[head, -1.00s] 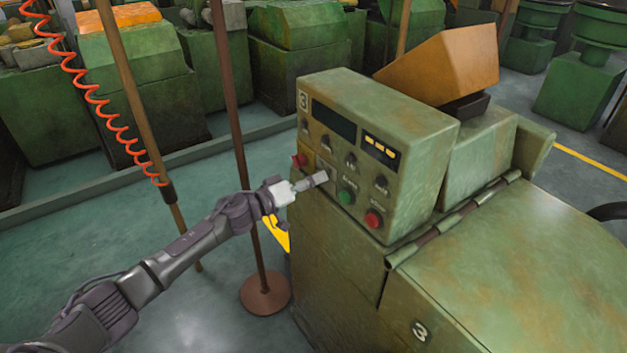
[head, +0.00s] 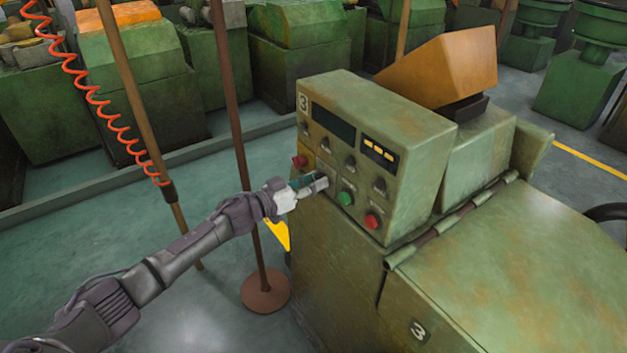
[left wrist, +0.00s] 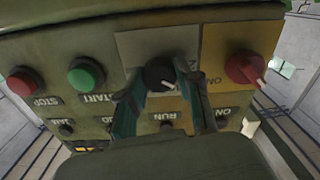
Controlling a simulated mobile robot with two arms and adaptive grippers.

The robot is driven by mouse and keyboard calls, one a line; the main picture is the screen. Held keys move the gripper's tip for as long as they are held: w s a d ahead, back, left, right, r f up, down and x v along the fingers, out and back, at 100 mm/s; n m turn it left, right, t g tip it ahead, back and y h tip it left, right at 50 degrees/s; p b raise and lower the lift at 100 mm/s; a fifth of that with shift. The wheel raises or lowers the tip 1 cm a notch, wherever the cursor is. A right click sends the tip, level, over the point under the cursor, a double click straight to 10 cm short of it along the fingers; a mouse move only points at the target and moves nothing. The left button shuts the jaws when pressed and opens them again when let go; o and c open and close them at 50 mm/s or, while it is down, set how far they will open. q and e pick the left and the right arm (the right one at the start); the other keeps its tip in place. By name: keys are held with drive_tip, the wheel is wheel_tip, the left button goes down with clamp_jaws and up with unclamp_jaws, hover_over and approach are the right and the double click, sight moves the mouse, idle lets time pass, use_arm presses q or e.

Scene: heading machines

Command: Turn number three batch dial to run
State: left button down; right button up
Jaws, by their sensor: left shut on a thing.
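The number three machine's control panel (head: 335,156) stands right of centre in the head view. The batch dial (left wrist: 160,74), a black knob with a white pointer mark, shows in the left wrist view, which sees the panel upside down. A RUN label (left wrist: 173,117) is beside it. My left gripper (head: 316,182) is at the panel's lower left, its fingers on either side of the dial and shut on it. In the head view the gripper hides the dial. My right gripper is not in view.
A red knob (left wrist: 245,69) sits close beside the dial. A green START button (head: 346,197) and a red STOP button (head: 371,220) are on its other side. A brown pole (head: 240,150) with a round base stands just behind my left arm.

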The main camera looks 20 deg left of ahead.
use_arm(q)
drive_tip(key=shift+f+m+b, duration=0.1)
drive_tip(key=shift+m+b, duration=4.75)
drive_tip(key=shift+m, duration=9.75)
drive_tip(key=c, duration=0.8)
unclamp_jaws()
